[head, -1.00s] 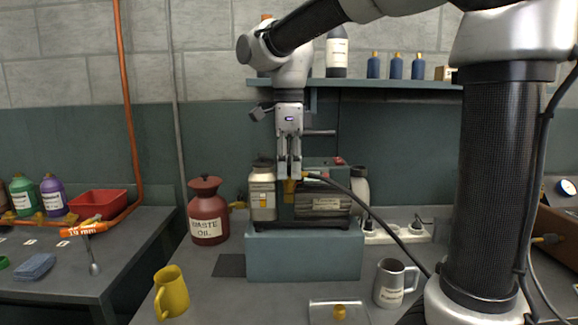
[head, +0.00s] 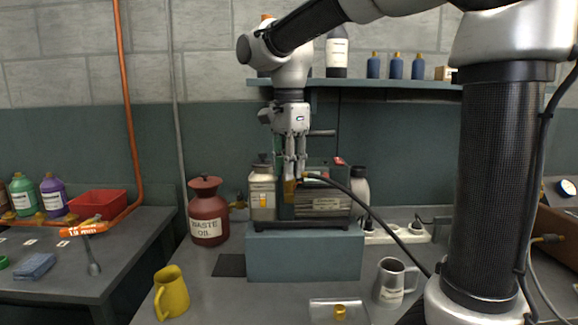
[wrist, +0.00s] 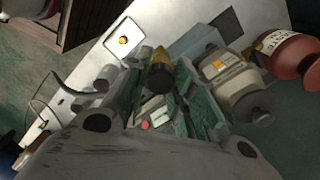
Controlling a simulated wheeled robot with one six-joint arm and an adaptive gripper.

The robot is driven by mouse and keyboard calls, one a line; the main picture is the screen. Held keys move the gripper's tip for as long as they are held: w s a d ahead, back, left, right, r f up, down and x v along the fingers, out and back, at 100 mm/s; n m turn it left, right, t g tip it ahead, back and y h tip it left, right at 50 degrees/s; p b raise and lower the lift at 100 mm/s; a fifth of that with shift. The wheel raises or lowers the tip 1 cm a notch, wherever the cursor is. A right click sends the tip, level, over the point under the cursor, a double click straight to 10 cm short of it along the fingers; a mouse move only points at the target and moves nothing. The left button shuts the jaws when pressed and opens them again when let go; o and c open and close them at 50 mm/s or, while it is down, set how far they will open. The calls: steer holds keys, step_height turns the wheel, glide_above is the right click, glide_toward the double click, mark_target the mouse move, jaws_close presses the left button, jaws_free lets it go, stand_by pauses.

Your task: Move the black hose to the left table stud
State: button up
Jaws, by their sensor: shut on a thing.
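The black hose (head: 375,215) runs from the vacuum-pump-like machine (head: 325,205) down to the right, past the grey mug. Its upper end has a small brass part beside my fingers. My gripper (head: 290,180) points down in front of the machine, shut on the hose's brass end fitting (head: 290,190). In the wrist view a dark body with a brass end (wrist: 160,60) sits between my fingers (wrist: 160,95); how it joins the hose is hidden. On the left table, brass studs (head: 70,218) stand near the red tray; which one is the left stud is unclear.
A waste oil can (head: 207,215), a yellow mug (head: 171,292) and a grey mug (head: 390,283) surround the teal block (head: 305,255). A shelf (head: 390,82) with bottles is behind my arm.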

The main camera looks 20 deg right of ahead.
steer(key=shift+n, duration=0.3)
steer(key=n, duration=0.3)
steer(key=shift+n, duration=0.3)
steer(key=shift+n, duration=1)
steer(key=shift+r, duration=0.15)
